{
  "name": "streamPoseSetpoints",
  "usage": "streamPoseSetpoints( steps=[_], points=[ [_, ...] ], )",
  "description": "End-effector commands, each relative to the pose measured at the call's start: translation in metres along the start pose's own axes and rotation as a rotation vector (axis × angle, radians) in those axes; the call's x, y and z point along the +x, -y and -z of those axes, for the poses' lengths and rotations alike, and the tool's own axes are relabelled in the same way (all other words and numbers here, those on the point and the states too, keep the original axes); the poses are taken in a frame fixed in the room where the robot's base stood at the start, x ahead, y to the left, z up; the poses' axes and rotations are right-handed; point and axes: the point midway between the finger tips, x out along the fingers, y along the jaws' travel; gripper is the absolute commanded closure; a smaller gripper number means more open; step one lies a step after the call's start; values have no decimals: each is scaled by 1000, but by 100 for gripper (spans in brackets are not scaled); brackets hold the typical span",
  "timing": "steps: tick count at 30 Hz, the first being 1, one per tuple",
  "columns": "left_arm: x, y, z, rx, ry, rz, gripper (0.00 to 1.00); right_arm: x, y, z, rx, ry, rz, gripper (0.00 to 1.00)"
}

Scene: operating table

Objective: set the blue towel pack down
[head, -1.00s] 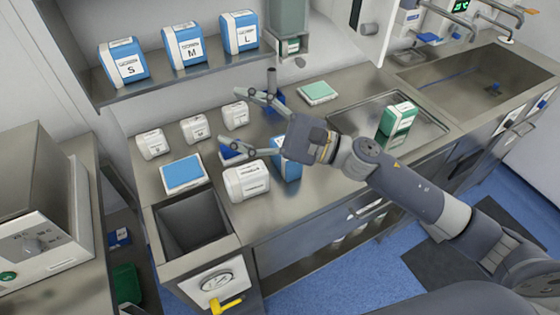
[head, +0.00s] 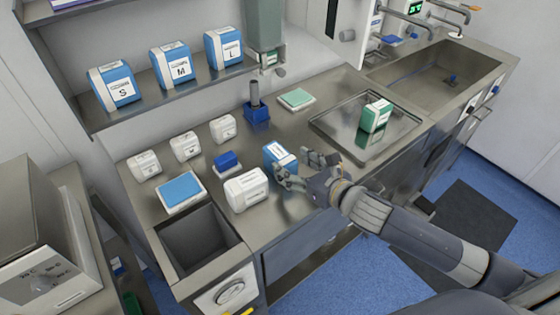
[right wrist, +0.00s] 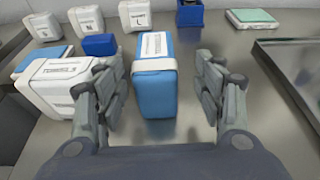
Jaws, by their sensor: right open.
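The blue towel pack, taken to be the blue box with a white band and label (head: 278,155), stands upright on the steel counter. In the right wrist view it (right wrist: 155,92) is in the middle, between the fingers. My right gripper (head: 292,165) is open at the pack's near side, one finger to each side. In the right wrist view the gripper (right wrist: 162,72) shows a clear gap on the right of the pack and a narrower one on the left. Nothing is held. My left gripper is not in view.
A white pack (head: 246,190) stands close left of the blue one. A flat blue pad (head: 181,189), several small white packs and a small blue block (head: 227,160) lie further left. A green pack (head: 376,116) stands on a steel tray (head: 345,139). An open bin well (head: 200,241) is front left.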

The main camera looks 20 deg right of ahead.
Motion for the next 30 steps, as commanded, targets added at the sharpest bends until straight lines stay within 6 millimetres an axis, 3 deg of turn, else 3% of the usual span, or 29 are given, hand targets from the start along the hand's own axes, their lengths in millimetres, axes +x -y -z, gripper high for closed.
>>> streamPoseSetpoints(
  steps=[7,15,25,26,30],
  points=[
    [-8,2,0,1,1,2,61,17,-2,-3,2,1,-1,37],
    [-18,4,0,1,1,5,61,51,-4,-3,0,1,0,37],
    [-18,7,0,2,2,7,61,58,-5,-1,-2,1,-2,37],
    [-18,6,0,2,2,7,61,58,-5,-1,-2,1,-2,39],
    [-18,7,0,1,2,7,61,58,-5,-1,-2,1,-2,71]
  ],
)
